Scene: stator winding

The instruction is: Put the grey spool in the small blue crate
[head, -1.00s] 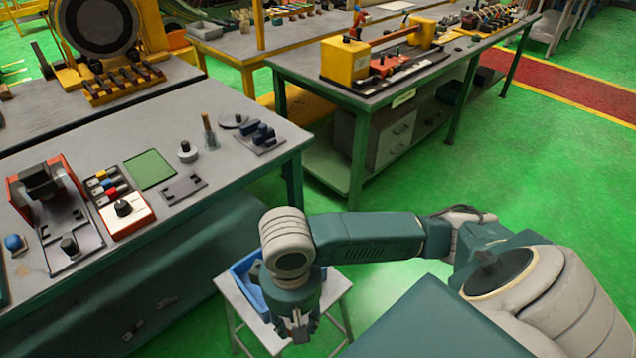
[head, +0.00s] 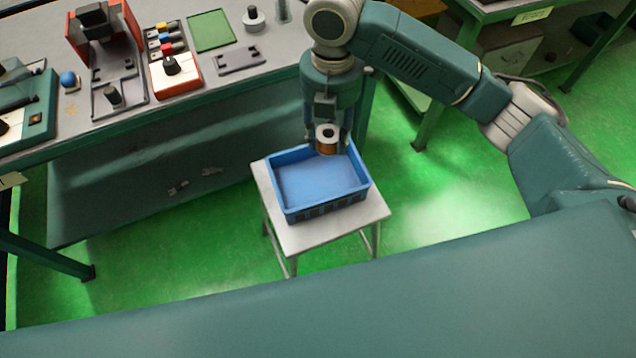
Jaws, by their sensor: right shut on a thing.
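The grey spool (head: 327,133) has a light grey ring on top and a copper-brown band below. My right gripper (head: 327,137) is shut on it, one finger on each side, and points down. It holds the spool at the back right part of the small blue crate (head: 330,205). The crate is empty and stands on a small light grey stool (head: 300,239). I cannot tell exactly how high the spool's lower end is above the crate's floor. My left gripper is not in view.
A grey workbench (head: 215,76) stands behind the crate. It carries a red-framed device (head: 103,38), a control box (head: 174,68), a green mat (head: 210,30) and a white round part (head: 254,20). Green floor is free around the stool.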

